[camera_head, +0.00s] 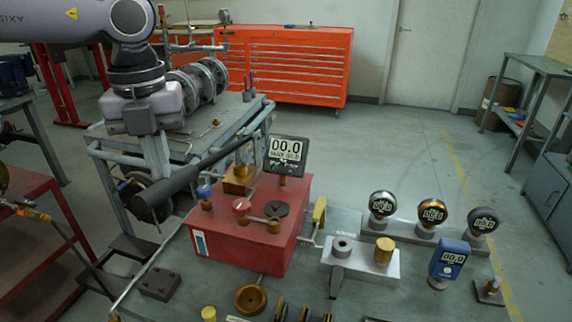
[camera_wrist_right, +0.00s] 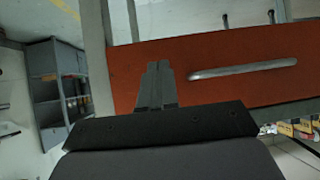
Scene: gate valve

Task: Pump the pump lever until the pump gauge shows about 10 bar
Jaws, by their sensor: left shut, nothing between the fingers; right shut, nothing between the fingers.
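The red pump box (camera_head: 236,250) stands on the bench. Its dark pump lever (camera_head: 205,166) slants from the brass block (camera_head: 238,180) down to the left, toward its thick handle end. The pump gauge (camera_head: 287,154) behind the box reads 00.0, with a second line that looks like MAX 00.0. My left gripper (camera_head: 160,190) points down at the lever's handle end, fingers shut with nothing between them. The fingertips overlap the handle in view; I cannot tell whether they touch. My right gripper (camera_wrist_right: 154,68) is shut and empty in the right wrist view, in front of an orange-red panel with a handle.
Three round gauges (camera_head: 432,213) and a blue gauge (camera_head: 448,259) stand at the right of the bench. A silver block (camera_head: 361,262) with two cylinders sits right of the pump. Pipes and a valve assembly (camera_head: 200,85) lie behind my left arm. A red cabinet (camera_head: 285,65) stands at the back.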

